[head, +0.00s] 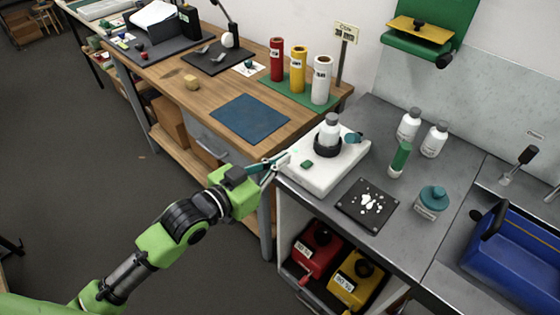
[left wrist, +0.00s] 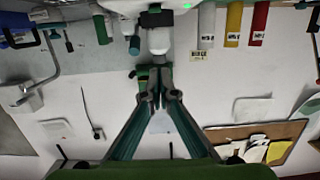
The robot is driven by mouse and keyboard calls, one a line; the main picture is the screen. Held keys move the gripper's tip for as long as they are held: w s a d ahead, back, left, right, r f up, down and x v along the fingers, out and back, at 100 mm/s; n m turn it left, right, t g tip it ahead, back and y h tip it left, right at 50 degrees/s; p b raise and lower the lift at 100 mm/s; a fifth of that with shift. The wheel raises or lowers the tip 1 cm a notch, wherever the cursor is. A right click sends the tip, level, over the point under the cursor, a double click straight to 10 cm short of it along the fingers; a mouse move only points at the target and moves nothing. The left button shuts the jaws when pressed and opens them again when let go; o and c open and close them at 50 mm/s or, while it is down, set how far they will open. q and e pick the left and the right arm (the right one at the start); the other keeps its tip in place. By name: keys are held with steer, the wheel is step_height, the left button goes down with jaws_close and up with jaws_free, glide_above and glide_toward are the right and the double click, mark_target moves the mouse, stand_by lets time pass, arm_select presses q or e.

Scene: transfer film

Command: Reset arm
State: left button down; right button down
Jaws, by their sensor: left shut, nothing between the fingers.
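My left arm comes in from the lower left of the head view. Its gripper (head: 276,163) is at the left edge of a white device (head: 325,175) on the grey counter. In the left wrist view the gripper's two fingers (left wrist: 158,92) meet at the tips with nothing between them. A white bottle (head: 330,130) stands in a dark ring on the white device, to the right of the gripper and apart from it. The left wrist view appears upside down. My right gripper is in neither view.
Red, yellow and white cylinders (head: 298,69) stand on a green mat on the wooden bench. A blue mat (head: 249,118) lies bare nearby. A dark plate (head: 367,204) with white pieces, several bottles and a blue bin (head: 515,262) are on the right. Open floor lies left.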

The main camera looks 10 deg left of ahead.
arm_select(q)
steer(key=shift+f, duration=0.1)
stand_by(0.4)
steer(key=w+a+f+n+g+y, duration=0.15)
steer(key=a+f, duration=0.25)
steer(key=f, duration=0.6)
steer(key=a+f+n+y, duration=0.1)
steer(key=a+f+y, duration=0.25)
steer(key=f, duration=0.75)
steer(key=s+a+f+n+g+y, duration=0.1)
steer(key=s+a+f, duration=0.1)
steer(key=f, duration=0.4)
steer(key=s+a+f+g+y+b, duration=0.1)
steer(key=s+a+f, duration=0.2)
steer(key=f, duration=0.2)
steer(key=s+a+f+n+g, duration=0.1)
steer(key=s+a+f, duration=0.1)
steer(key=f, duration=0.4)
steer(key=s+a+f+g+y, duration=0.2)
steer(key=s+a+f+g, duration=0.15)
steer(key=s+f, duration=1.45)
steer(key=s+f+g, duration=0.2)
steer(key=s+f, duration=0.1)
steer(key=s, duration=0.8)
steer(key=s+f+g+b, duration=0.1)
steer(key=s+f+g, duration=0.1)
steer(key=s, duration=0.9)
steer(key=shift+d+f+y, duration=0.3)
steer(key=shift+d+f, duration=0.15)
steer(key=shift+f, duration=0.3)
